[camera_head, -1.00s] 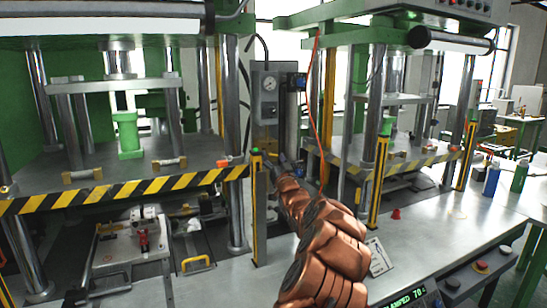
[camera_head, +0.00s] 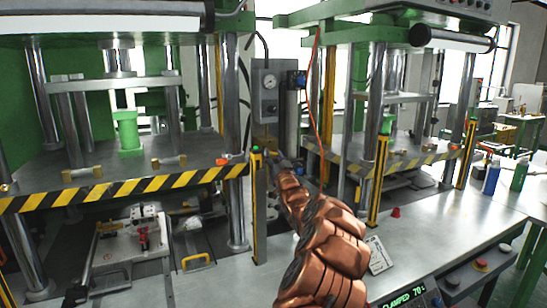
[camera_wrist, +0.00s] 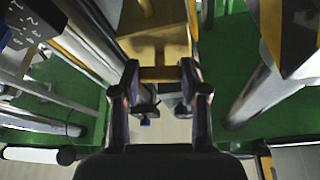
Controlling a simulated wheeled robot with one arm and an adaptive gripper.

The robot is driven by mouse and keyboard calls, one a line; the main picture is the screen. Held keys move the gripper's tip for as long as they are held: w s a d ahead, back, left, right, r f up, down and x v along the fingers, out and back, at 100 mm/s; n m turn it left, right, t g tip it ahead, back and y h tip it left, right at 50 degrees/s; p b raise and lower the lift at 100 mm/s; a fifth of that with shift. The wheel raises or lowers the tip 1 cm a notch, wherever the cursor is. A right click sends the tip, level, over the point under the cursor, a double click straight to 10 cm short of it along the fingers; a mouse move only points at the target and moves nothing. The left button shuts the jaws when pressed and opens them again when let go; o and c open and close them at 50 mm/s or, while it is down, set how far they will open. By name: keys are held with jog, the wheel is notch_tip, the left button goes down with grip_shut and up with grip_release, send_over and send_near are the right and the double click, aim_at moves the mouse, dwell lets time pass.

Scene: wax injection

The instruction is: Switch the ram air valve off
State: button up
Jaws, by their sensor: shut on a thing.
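The ram air valve appears as a brass-coloured fitting low on the grey gauge panel between the two presses, mostly hidden behind my arm in the head view. In the wrist view, its brass T-shaped handle (camera_wrist: 158,73) lies crosswise between my fingertips, below a brass block (camera_wrist: 152,22). My gripper (camera_wrist: 160,86) is shut on this handle, one dark finger at each end. In the head view my gripper (camera_head: 281,159) is small and dark at the foot of the panel. The handle's exact angle cannot be told there.
The grey panel (camera_head: 265,95) carries a round gauge (camera_head: 270,81). Yellow-black guarded presses stand on both sides, with a yellow post (camera_head: 257,195) close left of my arm. An orange hose (camera_head: 312,90) hangs to the right. The steel bench (camera_head: 440,225) is mostly clear.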

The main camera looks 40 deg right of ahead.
jog(key=shift+d+n+t+y+b, duration=0.1)
jog(key=shift+n+t+y+b, duration=0.15)
jog(key=shift+n+y+b, duration=0.5)
jog(key=shift+n+t+y+b, duration=0.25)
jog(key=shift+n+b, duration=0.65)
jog(key=shift+n, duration=0.45)
jog(key=shift+r, duration=0.1)
jog(key=o, duration=1.1)
jog(key=shift+o, duration=0.2)
jog(key=shift+v, duration=0.85)
jog(key=v, duration=1)
jog(key=shift+s, duration=0.15)
